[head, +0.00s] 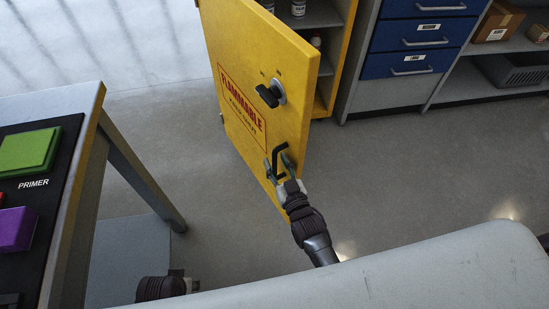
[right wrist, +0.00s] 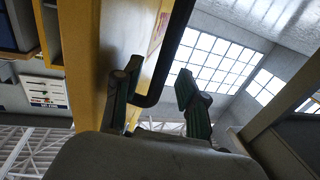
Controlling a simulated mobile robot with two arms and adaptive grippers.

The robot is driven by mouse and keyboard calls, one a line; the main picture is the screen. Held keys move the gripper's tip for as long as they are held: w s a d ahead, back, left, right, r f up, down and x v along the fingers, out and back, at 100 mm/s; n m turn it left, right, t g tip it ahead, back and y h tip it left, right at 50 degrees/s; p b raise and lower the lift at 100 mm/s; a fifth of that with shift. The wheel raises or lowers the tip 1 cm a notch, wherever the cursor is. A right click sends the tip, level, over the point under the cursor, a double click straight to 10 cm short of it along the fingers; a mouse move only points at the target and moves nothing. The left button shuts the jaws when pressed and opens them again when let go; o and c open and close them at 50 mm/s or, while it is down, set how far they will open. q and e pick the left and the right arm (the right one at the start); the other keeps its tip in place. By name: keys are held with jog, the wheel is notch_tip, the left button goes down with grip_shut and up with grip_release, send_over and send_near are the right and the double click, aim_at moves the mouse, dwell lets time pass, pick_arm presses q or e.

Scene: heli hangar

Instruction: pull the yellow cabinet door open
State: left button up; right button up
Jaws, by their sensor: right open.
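The yellow cabinet door (head: 243,62), with a red "FLAMMABLE" label, stands swung well open from the cabinet (head: 347,45). Its black bar handle (head: 286,149) is low on the door, below a dark latch knob (head: 270,95). My right gripper (head: 281,163) is at the handle with its fingers apart. In the right wrist view the handle (right wrist: 172,52) passes between the open green-padded fingers (right wrist: 157,100), with a gap visible to the right finger. Contact with the left finger is unclear. My left gripper's fingers are not visible.
A bench (head: 88,110) with a green block (head: 28,152) and a purple block (head: 13,229) stands at left. Blue drawers (head: 415,33) and a shelf with a cardboard box (head: 497,22) are at right. Bare floor (head: 175,130) lies between bench and door. Bottles stand inside the cabinet.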

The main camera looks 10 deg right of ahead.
jog(key=s+d, duration=0.1)
jog(key=s, duration=0.9)
jog(key=shift+d, duration=0.35)
jog(key=shift+r, duration=0.1)
